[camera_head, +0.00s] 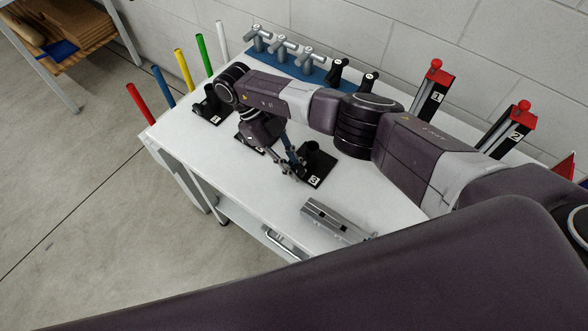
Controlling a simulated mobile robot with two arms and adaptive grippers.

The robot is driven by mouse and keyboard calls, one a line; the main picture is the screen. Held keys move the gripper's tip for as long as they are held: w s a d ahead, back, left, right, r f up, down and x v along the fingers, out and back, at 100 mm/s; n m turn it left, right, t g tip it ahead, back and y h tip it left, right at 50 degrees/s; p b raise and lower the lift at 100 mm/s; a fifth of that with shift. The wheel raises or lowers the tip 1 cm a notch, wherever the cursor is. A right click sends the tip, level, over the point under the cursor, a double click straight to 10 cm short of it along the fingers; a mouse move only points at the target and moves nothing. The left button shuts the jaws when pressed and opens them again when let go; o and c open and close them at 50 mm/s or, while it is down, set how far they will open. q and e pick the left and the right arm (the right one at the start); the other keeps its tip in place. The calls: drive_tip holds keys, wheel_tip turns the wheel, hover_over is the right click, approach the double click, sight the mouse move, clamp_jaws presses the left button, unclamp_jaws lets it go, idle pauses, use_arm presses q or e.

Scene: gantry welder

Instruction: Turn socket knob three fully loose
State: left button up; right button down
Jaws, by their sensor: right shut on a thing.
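Socket three (318,161) is a black upright holder on a black base plate with a "3" label, standing on the white table. My right gripper (296,170) reaches down from the left side of it, with its fingertips at the side of the socket. It is shut on the knob of socket three; the fingers hide the knob, so how far it is turned cannot be told. Socket one (212,107) stands at the table's far left. Socket two (243,139) is mostly hidden behind my right gripper and wrist. My left gripper is not in view.
A grey metal piece (336,219) lies near the table's front edge. Red, blue, yellow, green and white rods (183,69) stand along the left edge. A blue rack with grey handles (282,48) and red-topped clamps (431,92) stand at the back.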

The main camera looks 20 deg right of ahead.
drive_tip(key=shift+f+g+h+b, duration=0.15)
drive_tip(key=shift+g+h+b, duration=0.15)
drive_tip(key=shift+g+b, duration=0.1)
idle(0.5)
drive_tip(key=c, duration=2.2)
unclamp_jaws()
drive_tip(key=shift+w+r, duration=0.25)
drive_tip(key=shift+r, duration=0.5)
drive_tip(key=shift+s+d+r, duration=0.1)
drive_tip(key=shift+s+r, duration=0.05)
drive_tip(key=shift+r, duration=0.5)
wheel_tip(320, 180, up, 7)
drive_tip(key=shift+r, duration=0.1)
